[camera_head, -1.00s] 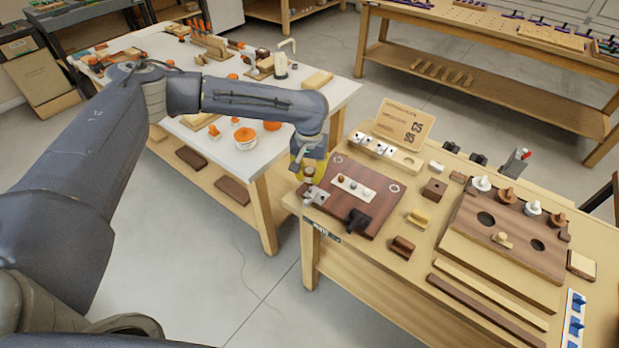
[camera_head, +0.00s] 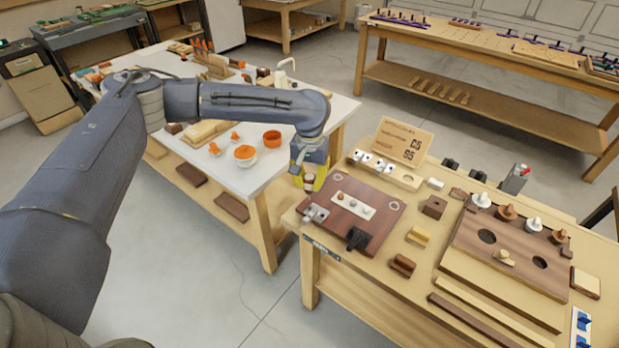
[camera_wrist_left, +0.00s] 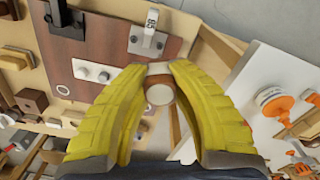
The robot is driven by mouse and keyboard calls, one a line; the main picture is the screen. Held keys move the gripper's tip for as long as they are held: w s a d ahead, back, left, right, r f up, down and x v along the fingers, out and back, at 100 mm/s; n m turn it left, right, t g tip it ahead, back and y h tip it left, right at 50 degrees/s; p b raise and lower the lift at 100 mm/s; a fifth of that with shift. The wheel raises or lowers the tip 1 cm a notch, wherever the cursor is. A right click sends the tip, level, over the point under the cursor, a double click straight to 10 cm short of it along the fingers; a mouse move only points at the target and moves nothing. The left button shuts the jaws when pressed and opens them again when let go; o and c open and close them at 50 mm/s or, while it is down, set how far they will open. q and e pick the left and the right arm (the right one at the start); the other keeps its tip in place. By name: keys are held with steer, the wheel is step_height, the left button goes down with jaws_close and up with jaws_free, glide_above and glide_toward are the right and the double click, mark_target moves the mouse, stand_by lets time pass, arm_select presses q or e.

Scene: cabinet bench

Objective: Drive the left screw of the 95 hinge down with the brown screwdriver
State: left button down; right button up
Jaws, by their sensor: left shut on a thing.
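My left gripper (camera_head: 310,181) has yellow fingers and is shut on the brown screwdriver, above the table's left edge. In the wrist view the fingers (camera_wrist_left: 160,72) close around the brown screwdriver (camera_wrist_left: 160,95), whose pale round end faces the camera. Its tip is hidden. A silver hinge (camera_head: 316,213) sits at the left edge of the dark red-brown board (camera_head: 378,232). In the wrist view this hinge (camera_wrist_left: 147,38) carries a white tag that seems to read 95, beyond the fingertips. The screwdriver looks apart from the hinge. My right gripper is not in view.
A white table (camera_head: 220,172) with orange pots is left. A floor gap separates the tables.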

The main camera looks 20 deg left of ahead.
mark_target(309, 192)
arm_select(q)
steer(key=shift+f, duration=1.8)
steer(key=shift+f, duration=0.45)
stand_by(0.8)
